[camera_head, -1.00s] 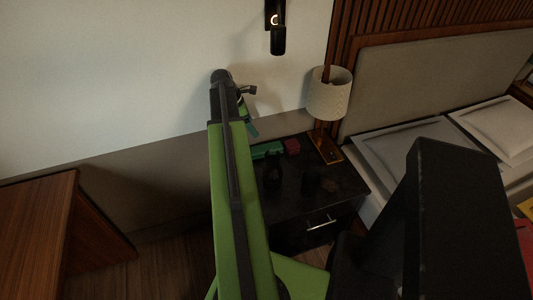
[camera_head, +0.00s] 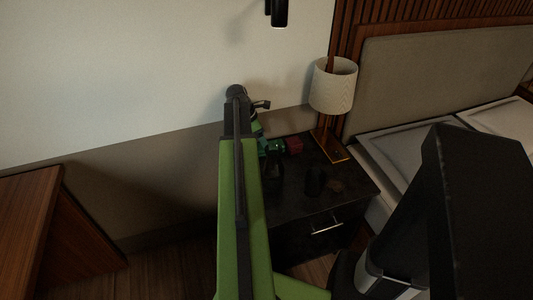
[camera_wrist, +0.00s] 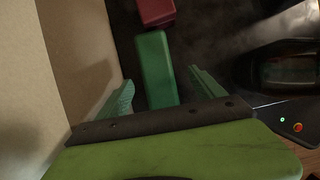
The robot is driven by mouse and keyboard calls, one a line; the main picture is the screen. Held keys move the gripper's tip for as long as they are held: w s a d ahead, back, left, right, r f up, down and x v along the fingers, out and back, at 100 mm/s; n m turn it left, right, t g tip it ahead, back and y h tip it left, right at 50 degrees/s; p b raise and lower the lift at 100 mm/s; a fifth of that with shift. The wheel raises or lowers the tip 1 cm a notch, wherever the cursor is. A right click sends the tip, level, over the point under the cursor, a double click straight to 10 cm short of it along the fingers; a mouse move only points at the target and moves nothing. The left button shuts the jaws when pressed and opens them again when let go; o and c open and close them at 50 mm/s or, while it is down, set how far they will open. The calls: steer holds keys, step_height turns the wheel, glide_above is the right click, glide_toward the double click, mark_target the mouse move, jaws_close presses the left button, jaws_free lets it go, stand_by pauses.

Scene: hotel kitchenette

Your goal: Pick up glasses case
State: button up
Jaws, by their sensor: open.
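A green, elongated box that looks like the glasses case (camera_wrist: 156,68) lies on the dark nightstand top in the wrist view. In the head view a small part of the green case (camera_head: 276,146) shows beside my arm, which hides the rest. My gripper (camera_wrist: 161,76) is open, with its two green fingers apart on either side of the case's near part in the picture. The case appears between the fingers, and nothing is gripped. I cannot tell how far above it the fingers are.
A red box (camera_wrist: 156,12) sits close to the case's far end. The wall (camera_wrist: 62,70) is close on the left. A bed (camera_head: 400,150) stands right of the nightstand.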

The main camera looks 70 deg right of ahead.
steer(key=b+x, duration=0.3)
steer(key=w+b+x, duration=0.1)
steer(key=b+x, duration=0.1)
steer(key=shift+s+d+f, duration=0.1)
steer(key=shift+f, duration=0.1)
steer(key=shift+s+f, duration=0.1)
steer(key=shift+r, duration=0.2)
steer(key=c, duration=1.5)
